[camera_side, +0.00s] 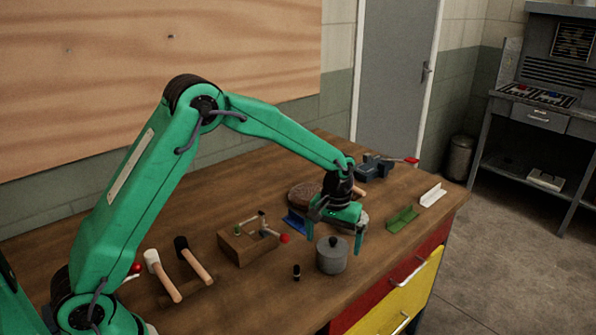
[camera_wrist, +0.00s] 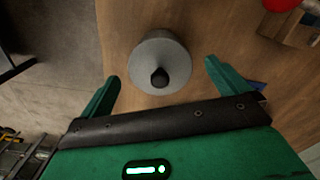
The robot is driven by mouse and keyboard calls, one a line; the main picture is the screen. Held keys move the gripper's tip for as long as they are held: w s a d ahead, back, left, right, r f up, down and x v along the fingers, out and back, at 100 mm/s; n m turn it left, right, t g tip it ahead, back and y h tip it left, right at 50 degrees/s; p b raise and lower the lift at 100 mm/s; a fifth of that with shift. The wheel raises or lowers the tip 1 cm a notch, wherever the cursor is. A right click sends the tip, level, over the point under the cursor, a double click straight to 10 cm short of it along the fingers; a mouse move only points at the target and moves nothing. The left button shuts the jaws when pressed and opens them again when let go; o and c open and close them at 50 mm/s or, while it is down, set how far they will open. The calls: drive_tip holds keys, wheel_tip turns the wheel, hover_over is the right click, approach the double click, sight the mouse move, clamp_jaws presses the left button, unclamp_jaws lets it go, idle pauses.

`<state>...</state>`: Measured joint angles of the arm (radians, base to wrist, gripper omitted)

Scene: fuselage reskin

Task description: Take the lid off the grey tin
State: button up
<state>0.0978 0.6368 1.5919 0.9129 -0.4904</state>
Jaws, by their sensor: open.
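The grey tin (camera_side: 331,259) stands upright on the wooden bench near its front right edge. Its lid (camera_side: 332,242) is on top and has a black knob. In the wrist view the lid (camera_wrist: 160,62) is seen from above, with the knob (camera_wrist: 159,77) toward my gripper. My gripper (camera_side: 335,246) is open and empty, fingers pointing down. In the wrist view its two green fingertips (camera_wrist: 160,72) lie on either side of the lid, apart from it. In the side view one finger is left of the tin and one right of it; their exact depth is hard to tell.
A wooden block with a red-ended tool (camera_side: 248,246) stands left of the tin, with a small black cylinder (camera_side: 296,272) between. Two mallets (camera_side: 165,275) lie further left. Green (camera_side: 402,219) and white (camera_side: 432,195) angle pieces lie to the right. A blue-grey vise (camera_side: 372,168) is behind.

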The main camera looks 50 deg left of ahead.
sight(334, 239)
drive_tip(key=c, duration=1.1)
drive_tip(key=shift+o, duration=0.2)
drive_tip(key=shift+r, duration=0.1)
drive_tip(key=shift+r, duration=0.45)
wheel_tip(334, 239, up, 3)
drive_tip(key=shift+r, duration=0.15)
drive_tip(key=s+d+r, duration=0.2)
drive_tip(key=d, duration=0.1)
drive_tip(key=s+d+r, duration=0.2)
drive_tip(key=d, duration=0.1)
drive_tip(key=s+d+r, duration=0.2)
drive_tip(key=s+d, duration=0.1)
drive_tip(key=shift+d+r, duration=0.2)
drive_tip(key=shift+r, duration=0.15)
